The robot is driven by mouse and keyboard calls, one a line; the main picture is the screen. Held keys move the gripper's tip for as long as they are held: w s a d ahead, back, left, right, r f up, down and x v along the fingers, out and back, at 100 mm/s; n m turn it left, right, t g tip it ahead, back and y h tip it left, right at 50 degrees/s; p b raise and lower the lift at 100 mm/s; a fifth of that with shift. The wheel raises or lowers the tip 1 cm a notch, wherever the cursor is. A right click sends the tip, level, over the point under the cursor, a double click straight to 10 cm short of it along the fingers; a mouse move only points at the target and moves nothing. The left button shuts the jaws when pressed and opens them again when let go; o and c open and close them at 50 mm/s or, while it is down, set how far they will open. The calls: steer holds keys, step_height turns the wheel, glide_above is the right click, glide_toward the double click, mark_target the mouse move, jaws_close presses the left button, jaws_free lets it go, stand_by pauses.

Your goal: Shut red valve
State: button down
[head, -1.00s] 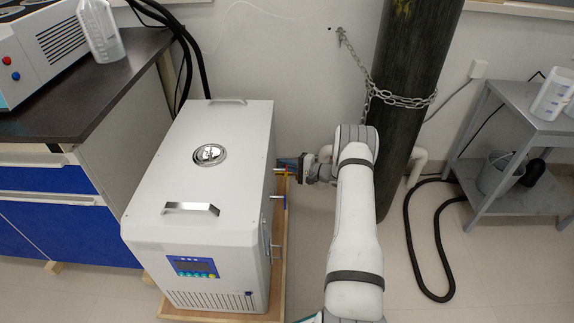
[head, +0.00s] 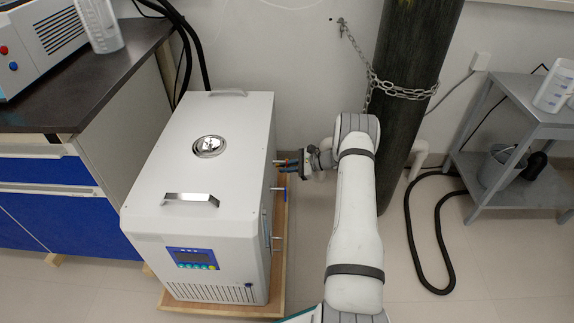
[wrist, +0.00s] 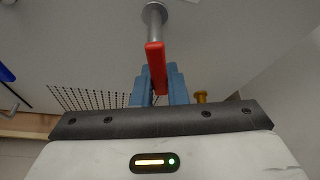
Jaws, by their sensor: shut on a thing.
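The red valve's handle (wrist: 155,62) shows in the wrist view at the end of a grey metal pipe (wrist: 154,16) that comes out of a pale surface. The blue fingers of my gripper (wrist: 160,86) are shut on the lower part of this handle and hide some of it. In the head view my gripper (head: 296,163) is at the right side of the white machine (head: 235,190), near its back. Only a small red bit of the valve (head: 282,162) shows there, so the handle's exact turn is hard to tell.
A second pipe with a blue handle (head: 278,188) sticks out just nearer the camera, with another fitting (head: 277,237) further forward. A dark gas cylinder (head: 415,80) with a chain stands right behind my arm. A grey cart (head: 520,120) and black hose (head: 410,230) are at the right.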

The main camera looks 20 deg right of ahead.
steer(key=shift+s+a+f+m+g, duration=0.1)
steer(key=shift+s+m+g, duration=0.2)
steer(key=shift+m+g, duration=0.25)
steer(key=shift+s+a+f+m+g, duration=0.1)
steer(key=shift+s+m+g, duration=0.25)
steer(key=shift+m, duration=0.4)
steer(key=c, duration=1.4)
jaws_free()
steer(key=shift+r+y, duration=0.1)
steer(key=shift+y, duration=0.2)
steer(key=shift+c, duration=0.2)
steer(key=p+v, duration=0.2)
steer(key=v, duration=0.5)
steer(key=shift+d, duration=0.3)
steer(key=shift+s+r, duration=0.1)
steer(key=shift+r, duration=0.1)
